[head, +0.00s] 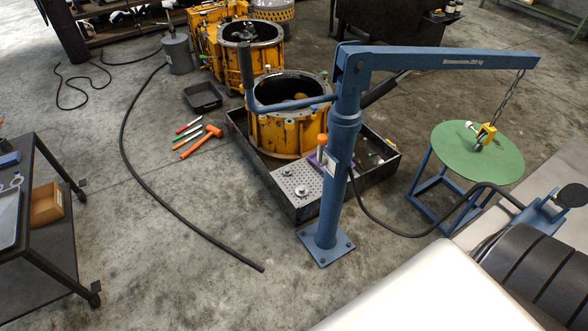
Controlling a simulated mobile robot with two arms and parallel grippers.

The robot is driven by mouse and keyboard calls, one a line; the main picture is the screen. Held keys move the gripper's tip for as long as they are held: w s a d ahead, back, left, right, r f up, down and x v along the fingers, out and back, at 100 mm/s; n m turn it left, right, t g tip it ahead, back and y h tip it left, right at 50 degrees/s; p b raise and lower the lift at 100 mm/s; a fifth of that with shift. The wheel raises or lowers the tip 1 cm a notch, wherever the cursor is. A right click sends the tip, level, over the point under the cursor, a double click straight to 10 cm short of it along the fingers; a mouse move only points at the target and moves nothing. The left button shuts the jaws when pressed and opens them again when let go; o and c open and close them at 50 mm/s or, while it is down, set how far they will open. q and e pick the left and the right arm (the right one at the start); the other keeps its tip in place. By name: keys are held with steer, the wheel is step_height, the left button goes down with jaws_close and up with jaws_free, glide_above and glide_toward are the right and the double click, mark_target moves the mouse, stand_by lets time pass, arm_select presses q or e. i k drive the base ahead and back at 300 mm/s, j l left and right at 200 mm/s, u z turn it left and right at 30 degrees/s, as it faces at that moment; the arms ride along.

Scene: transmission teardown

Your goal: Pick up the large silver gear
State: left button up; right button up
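Neither of my grippers is in view. No large silver gear stands out clearly. Two small round silver parts sit on a perforated metal plate (284,179) in the front of a black tray (307,212); the right one (303,189) looks gear-like, but they are too small to tell for sure. A yellow transmission housing (283,133) stands upright and open at the top in the tray. Its inside is mostly dark, with a yellowish part showing. A second yellow housing (262,59) stands behind it, with dark parts at its rim.
A blue hoist crane (344,140) stands in front of the tray, its boom reaching right over a green round table (455,150). An orange hammer (203,140) and other hand tools lie left of the tray. A black cart (60,200) stands at left. A hose (135,175) crosses the open floor.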

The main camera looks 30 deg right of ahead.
mark_target(301, 190)
steer(key=i+j+z, duration=0.1)
steer(key=i+z, duration=0.15)
steer(key=i, duration=0.3)
steer(key=i+j+z, duration=0.15)
steer(key=i+z, duration=0.15)
steer(key=i, duration=0.25)
steer(key=i+j+z, duration=0.25)
steer(key=i, duration=0.25)
